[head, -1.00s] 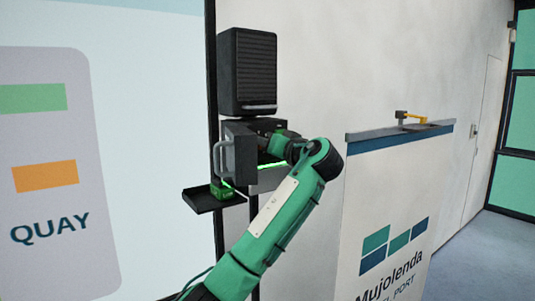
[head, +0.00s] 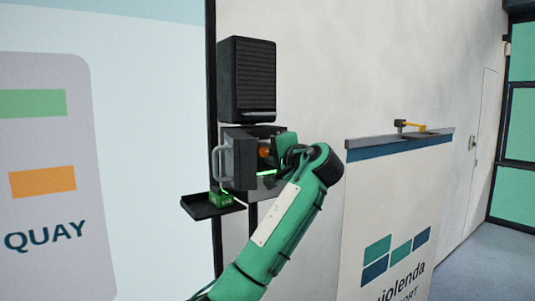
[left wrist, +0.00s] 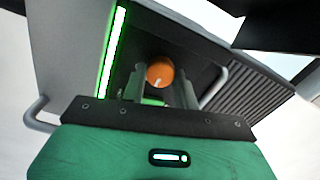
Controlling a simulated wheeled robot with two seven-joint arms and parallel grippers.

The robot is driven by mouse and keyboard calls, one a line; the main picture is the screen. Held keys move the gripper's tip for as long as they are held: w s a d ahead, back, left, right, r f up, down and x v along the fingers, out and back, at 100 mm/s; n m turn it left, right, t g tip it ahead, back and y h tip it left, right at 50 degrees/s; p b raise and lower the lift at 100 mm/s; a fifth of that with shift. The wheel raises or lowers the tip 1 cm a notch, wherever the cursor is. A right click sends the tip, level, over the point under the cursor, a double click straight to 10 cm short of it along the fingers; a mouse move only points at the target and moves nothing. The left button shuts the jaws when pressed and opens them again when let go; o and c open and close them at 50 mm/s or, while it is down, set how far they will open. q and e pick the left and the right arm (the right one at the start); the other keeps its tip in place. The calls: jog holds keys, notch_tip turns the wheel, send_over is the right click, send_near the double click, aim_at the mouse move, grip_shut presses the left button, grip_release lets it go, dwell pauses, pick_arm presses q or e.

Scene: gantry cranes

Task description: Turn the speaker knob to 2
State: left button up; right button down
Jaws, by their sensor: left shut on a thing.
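The black speaker (head: 247,78) with a ribbed grille is mounted high on the wall. Below it is a grey box (head: 238,160) with a side handle. An orange round knob (head: 264,152) shows inside the box, partly hidden by my left gripper. My left gripper (left wrist: 160,88) is shut on the knob. No scale numbers are readable. My right gripper is not in view.
A small black tray (head: 192,207) with a green block (head: 222,199) juts out below the box. A bright green light strip (left wrist: 113,52) runs beside the knob. A white counter (head: 385,200) with a yellow-armed device (head: 412,125) stands to the right.

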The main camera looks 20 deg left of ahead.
pick_arm(q)
jog(key=shift+m, duration=0.7)
jog(key=o, duration=1)
jog(key=shift+d, duration=0.1)
jog(key=shift+s+d+f+b, duration=0.2)
jog(key=shift+s+d+b, duration=0.15)
jog(key=shift+b, duration=0.1)
jog(key=b+v, duration=0.5)
jog(key=v, duration=0.7)
jog(key=shift+s+d+r, duration=0.15)
jog(key=shift+s+d, duration=0.05)
jog(key=shift+d, duration=0.15)
